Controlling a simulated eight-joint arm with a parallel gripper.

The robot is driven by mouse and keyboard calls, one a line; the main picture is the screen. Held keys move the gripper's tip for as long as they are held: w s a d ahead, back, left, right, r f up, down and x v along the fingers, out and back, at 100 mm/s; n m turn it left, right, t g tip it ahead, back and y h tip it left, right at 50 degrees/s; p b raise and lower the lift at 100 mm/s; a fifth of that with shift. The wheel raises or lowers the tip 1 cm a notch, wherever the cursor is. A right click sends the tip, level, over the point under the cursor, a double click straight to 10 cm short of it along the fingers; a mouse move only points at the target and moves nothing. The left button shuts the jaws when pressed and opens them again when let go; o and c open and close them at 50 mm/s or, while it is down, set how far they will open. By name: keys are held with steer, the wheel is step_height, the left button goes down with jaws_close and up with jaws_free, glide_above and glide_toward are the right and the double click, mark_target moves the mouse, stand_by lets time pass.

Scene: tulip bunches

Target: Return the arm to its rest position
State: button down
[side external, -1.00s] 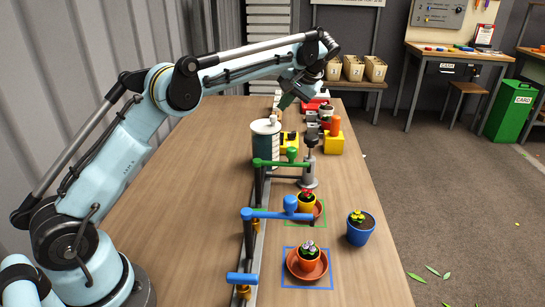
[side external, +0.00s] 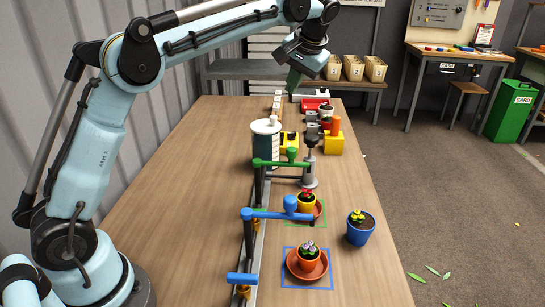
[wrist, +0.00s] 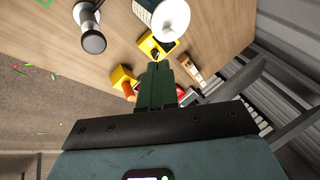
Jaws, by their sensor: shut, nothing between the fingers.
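My gripper (side external: 293,80) hangs in the air above the far part of the wooden table (side external: 190,190), fingers pointing down. In the wrist view its green fingers (wrist: 157,72) lie together, with nothing between them. My arm reaches in from the left, raised and bent at the elbow, clear of everything on the table.
Green (side external: 285,163) and blue (side external: 270,214) valve-like arms stand on a rail. Potted flowers in an orange pot (side external: 308,262), a yellow pot (side external: 306,205) and a blue pot (side external: 359,235) stand at right.

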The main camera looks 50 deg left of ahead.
steer(key=s+d+f+m+t+h, duration=0.1)
steer(key=s+d+f+t, duration=0.1)
steer(key=s+f, duration=0.2)
steer(key=s+d+f+m+t+h, duration=0.1)
steer(key=s+d+f+t+h, duration=0.1)
steer(key=s, duration=0.9)
steer(key=s+d+f+m+t+h, duration=0.1)
steer(key=s+d+f+h, duration=0.1)
steer(key=s+d+f, duration=0.2)
steer(key=s+f, duration=0.1)
steer(key=s, duration=0.2)
steer(key=shift+s+f+m+t, duration=0.3)
steer(key=shift+s+t, duration=0.1)
